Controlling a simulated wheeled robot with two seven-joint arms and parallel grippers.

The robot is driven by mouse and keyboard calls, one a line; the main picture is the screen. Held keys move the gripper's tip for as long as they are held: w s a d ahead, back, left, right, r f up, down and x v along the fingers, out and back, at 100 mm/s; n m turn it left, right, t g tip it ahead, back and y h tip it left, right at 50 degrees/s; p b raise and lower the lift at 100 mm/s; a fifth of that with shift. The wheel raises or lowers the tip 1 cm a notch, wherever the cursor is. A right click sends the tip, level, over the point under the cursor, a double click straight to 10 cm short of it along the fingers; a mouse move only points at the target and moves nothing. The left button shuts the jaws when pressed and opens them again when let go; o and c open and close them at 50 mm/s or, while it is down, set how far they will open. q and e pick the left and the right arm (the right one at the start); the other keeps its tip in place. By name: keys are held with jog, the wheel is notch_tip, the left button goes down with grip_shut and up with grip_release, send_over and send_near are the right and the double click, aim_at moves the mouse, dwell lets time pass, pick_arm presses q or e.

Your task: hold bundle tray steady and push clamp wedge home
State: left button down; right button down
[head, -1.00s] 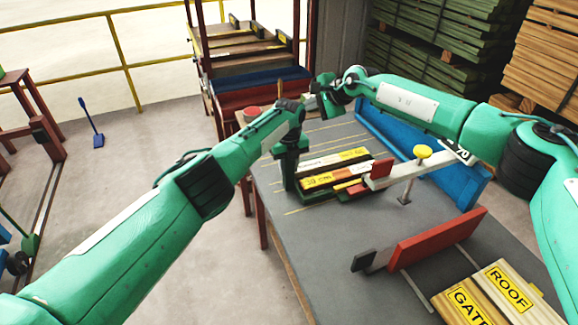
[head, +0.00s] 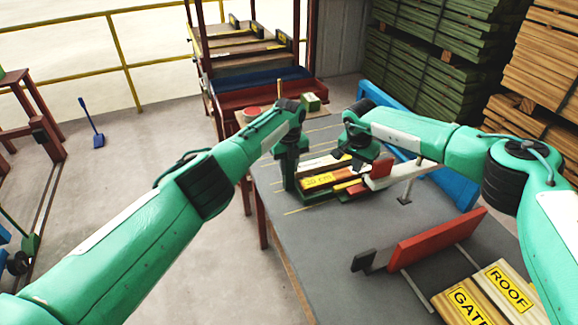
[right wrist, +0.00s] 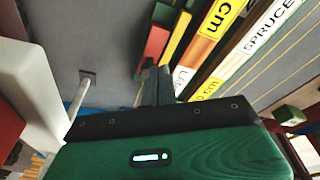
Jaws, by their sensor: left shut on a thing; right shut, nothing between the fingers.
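The bundle tray (head: 320,197) is a low green tray on the grey bench, holding several labelled wood strips (head: 322,180). My left gripper (head: 289,178) is at its left end, shut on what looks like the tray; its fingertips are hard to make out. A small red block, probably the clamp wedge (head: 357,189), lies at the tray's right end beside a yellow strip; it also shows in the right wrist view (right wrist: 155,43). My right gripper (head: 357,163) is low over the strips near this end. In the right wrist view its fingers (right wrist: 157,84) are shut and empty, pointing toward the red block. Contact is unclear.
A pale bar with a red end (head: 379,169) and a metal post (head: 405,192) stand right of the tray. A red fence (head: 437,238) and ROOF and GATE blocks (head: 510,288) lie nearer. A blue rail (head: 465,192) runs behind. A green block (head: 310,102) stands at the back.

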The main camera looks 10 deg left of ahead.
send_over(352, 190)
jog(key=shift+s+a+x, duration=0.1)
jog(key=shift+s+x, duration=0.1)
jog(key=shift+x, duration=0.95)
jog(key=shift+s+a+x, duration=0.15)
jog(key=shift+s+x, duration=0.05)
jog(key=shift+x, duration=0.95)
jog(key=shift+f, duration=0.2)
